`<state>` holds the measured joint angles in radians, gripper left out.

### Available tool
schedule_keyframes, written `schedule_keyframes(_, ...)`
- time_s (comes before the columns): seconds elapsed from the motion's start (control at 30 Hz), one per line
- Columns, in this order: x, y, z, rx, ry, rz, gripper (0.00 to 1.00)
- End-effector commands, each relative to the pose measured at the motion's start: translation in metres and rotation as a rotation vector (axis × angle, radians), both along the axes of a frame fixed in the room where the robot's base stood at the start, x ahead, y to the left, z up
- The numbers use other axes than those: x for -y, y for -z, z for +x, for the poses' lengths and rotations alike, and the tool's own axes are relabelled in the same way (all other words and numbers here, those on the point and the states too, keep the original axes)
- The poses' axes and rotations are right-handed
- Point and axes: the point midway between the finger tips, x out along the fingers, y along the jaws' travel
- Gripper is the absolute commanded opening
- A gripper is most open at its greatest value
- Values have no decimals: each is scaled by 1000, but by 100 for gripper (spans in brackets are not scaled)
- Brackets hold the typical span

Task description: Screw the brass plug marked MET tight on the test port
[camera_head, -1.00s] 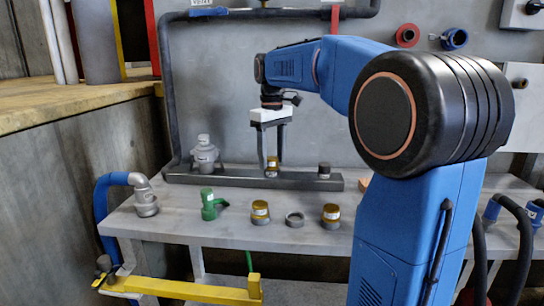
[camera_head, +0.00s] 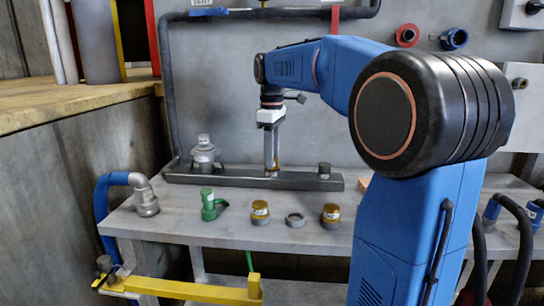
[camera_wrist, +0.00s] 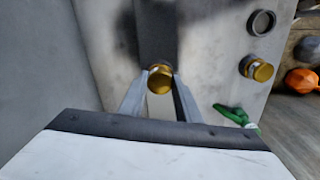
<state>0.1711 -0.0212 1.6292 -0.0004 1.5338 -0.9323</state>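A brass plug (camera_wrist: 159,80) sits on the dark bar (camera_head: 210,177) at the back of the bench, at the port in the bar's middle. In the wrist view its round top lies between my two fingertips, which touch it on both sides. My gripper (camera_head: 271,167) points straight down and is shut on this plug. In the head view the fingers are seen edge-on and hide most of it. Its marking cannot be read. Two more brass plugs, one left (camera_head: 260,212) and one right (camera_head: 331,215), stand on the bench in front of the bar.
A grey ring (camera_head: 295,219) lies between the two bench plugs. A green valve (camera_head: 209,205) and a grey elbow with a blue hose (camera_head: 146,196) stand to the left. A grey fitting (camera_head: 204,153) and a dark cap (camera_head: 324,170) stand on the bar.

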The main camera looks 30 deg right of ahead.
Motion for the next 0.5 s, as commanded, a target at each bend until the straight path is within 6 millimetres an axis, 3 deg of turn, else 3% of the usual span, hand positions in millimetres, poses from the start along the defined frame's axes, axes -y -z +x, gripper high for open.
schedule_keyframes(0.07,0,0,0,0,0,0,7)
schedule_keyframes(0.1,0,0,0,0,0,0,25)
schedule_keyframes(0.2,0,0,0,0,1,0,3)
schedule_keyframes(0.37,0,0,0,0,41,0,3)
schedule_keyframes(0.5,0,0,0,0,175,0,3)
